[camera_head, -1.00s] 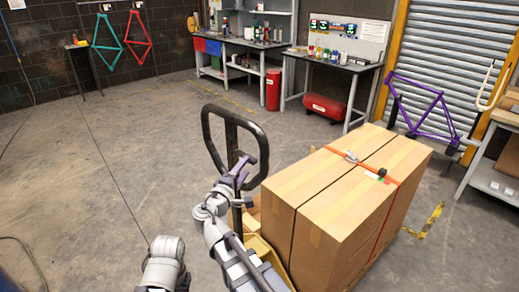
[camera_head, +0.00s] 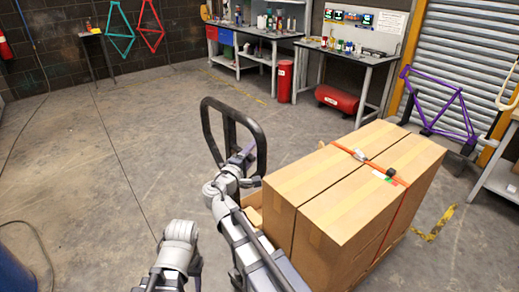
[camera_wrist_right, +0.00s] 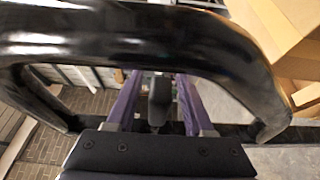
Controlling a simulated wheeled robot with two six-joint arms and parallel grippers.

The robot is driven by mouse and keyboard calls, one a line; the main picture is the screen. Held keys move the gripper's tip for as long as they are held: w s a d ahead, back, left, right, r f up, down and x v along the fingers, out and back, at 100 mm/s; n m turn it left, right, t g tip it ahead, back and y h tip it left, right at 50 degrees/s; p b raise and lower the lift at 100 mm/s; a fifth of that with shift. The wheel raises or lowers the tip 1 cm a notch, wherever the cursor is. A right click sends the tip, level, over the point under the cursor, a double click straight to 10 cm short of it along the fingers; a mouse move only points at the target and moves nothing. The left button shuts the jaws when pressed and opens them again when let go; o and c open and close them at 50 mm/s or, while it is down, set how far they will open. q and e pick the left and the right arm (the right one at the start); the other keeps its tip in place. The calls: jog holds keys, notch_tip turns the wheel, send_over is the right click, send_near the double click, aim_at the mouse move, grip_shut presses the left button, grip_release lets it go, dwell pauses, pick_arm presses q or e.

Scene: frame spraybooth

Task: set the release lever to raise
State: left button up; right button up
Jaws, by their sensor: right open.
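The black looped handle (camera_head: 258,140) of a pallet truck stands upright left of the boxes in the head view. The loop's black bar (camera_wrist_right: 150,35) crosses the top of the right wrist view. A small dark lever (camera_wrist_right: 158,92) shows below that bar, inside the loop. My right gripper (camera_wrist_right: 157,85) is open, with a purple finger on each side of the lever. Whether either finger touches it I cannot tell. In the head view my right gripper (camera_head: 243,155) is at the loop, partly hidden by its arm and the handle. My left gripper is not in view.
Two tall cardboard boxes (camera_head: 350,195), strapped together in orange, stand right of the handle. A purple bike frame (camera_head: 440,105) stands before the shutter at right. Workbenches (camera_head: 255,35) and a red cylinder (camera_head: 285,80) line the back.

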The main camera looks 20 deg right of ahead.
jog(key=shift+a, duration=0.15)
jog(key=shift+c, duration=0.4)
grip_shut()
dwell(0.9)
